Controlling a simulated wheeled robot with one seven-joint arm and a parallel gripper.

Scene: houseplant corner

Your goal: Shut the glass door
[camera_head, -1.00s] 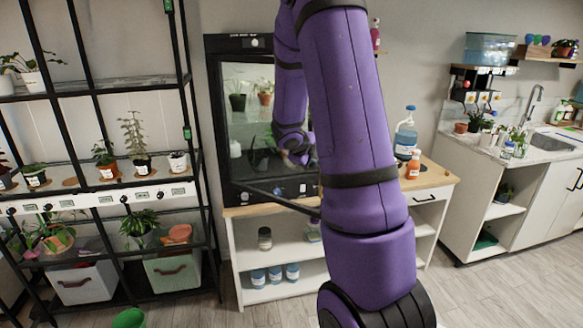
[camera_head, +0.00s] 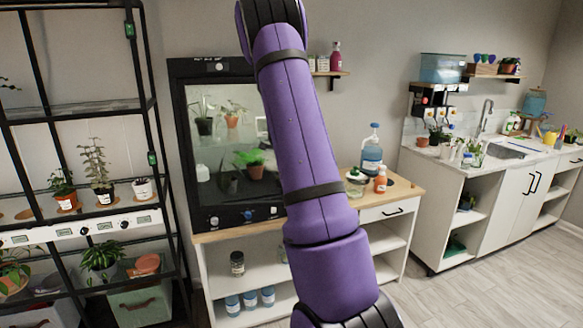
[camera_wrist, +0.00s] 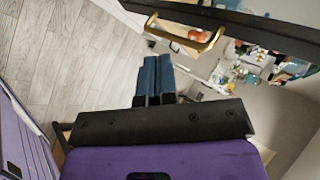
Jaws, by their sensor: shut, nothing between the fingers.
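The black cabinet (camera_head: 182,165) stands on a wood-topped white counter, with plants visible behind its glass front (camera_head: 215,165). My arm covers its right side in the head view, so I cannot tell whether the glass door is flush with the frame. In the wrist view, a black door frame (camera_wrist: 245,22) crosses the top right, with a brass handle (camera_wrist: 187,38) on it. My gripper (camera_wrist: 158,62) is shut and empty, its blue fingers just below the handle in that picture. Contact with the door cannot be made out. The gripper is hidden in the head view.
A black plant shelf (camera_head: 155,130) stands close to the cabinet's left. A blue-capped jug (camera_head: 372,150) and an orange bottle (camera_head: 381,180) stand on the counter (camera_head: 405,190) at right. A sink unit (camera_head: 505,190) is farther right. Open floor (camera_head: 470,285) lies at front right.

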